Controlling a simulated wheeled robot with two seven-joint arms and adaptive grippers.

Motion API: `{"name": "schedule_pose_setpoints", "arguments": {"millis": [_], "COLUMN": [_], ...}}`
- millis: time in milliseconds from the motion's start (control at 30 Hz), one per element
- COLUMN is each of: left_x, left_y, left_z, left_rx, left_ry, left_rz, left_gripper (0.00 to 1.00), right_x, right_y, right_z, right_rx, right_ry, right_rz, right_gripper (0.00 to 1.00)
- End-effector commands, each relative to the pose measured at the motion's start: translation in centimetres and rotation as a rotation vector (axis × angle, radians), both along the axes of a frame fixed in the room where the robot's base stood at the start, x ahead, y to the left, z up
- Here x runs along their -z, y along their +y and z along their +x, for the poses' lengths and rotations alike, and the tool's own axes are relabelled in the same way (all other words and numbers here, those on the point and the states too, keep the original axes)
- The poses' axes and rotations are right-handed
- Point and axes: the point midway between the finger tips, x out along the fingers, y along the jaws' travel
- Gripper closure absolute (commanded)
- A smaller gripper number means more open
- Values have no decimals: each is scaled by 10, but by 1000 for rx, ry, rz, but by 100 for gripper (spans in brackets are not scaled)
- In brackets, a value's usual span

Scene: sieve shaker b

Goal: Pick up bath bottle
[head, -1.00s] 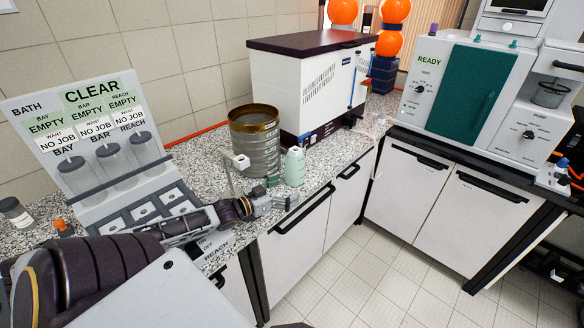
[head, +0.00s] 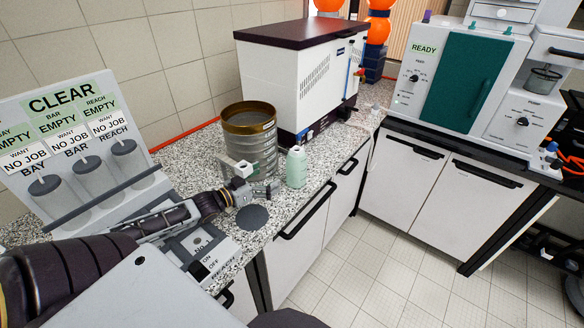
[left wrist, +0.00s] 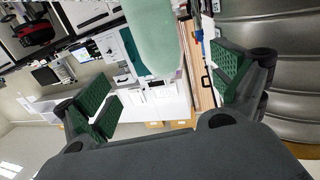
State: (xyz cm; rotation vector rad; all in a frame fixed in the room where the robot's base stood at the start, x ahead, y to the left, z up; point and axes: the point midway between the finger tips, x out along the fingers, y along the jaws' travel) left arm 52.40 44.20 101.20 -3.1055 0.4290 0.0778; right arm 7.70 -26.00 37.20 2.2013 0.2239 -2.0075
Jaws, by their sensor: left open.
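The pale green bath bottle (head: 296,168) stands upright on the speckled counter, just right of the sieve stack. My left gripper (head: 268,190) is low over the counter, left of the bottle, with its fingers pointing toward it. In the left wrist view, my left gripper (left wrist: 163,92) is open, its green finger pads wide apart. The bottle also shows in that view (left wrist: 152,35), in the gap between the fingers and toward their tips. My right gripper is not in view.
The metal sieve stack (head: 250,140) stands close behind my left gripper and fills the wrist view's right side. A white bath machine (head: 290,85) is behind. The sign panel (head: 75,140) stands left. The counter's front edge is close to the bottle; a dark disc (head: 252,217) lies nearby.

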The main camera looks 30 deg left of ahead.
Motion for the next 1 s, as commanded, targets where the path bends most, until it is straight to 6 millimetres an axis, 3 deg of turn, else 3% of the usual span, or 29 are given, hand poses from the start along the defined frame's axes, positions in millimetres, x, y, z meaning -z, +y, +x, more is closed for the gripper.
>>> {"name": "schedule_pose_setpoints", "arguments": {"millis": [467,1000], "left_x": [0,1], "left_y": [-1,-7], "left_z": [2,26], "left_rx": [0,0], "left_ry": [-1,-2], "left_rz": [0,0], "left_gripper": [5,5], "right_x": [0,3], "right_y": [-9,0], "right_z": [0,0], "right_rx": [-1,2], "right_ry": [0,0], "right_rz": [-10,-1], "right_gripper": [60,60]}}
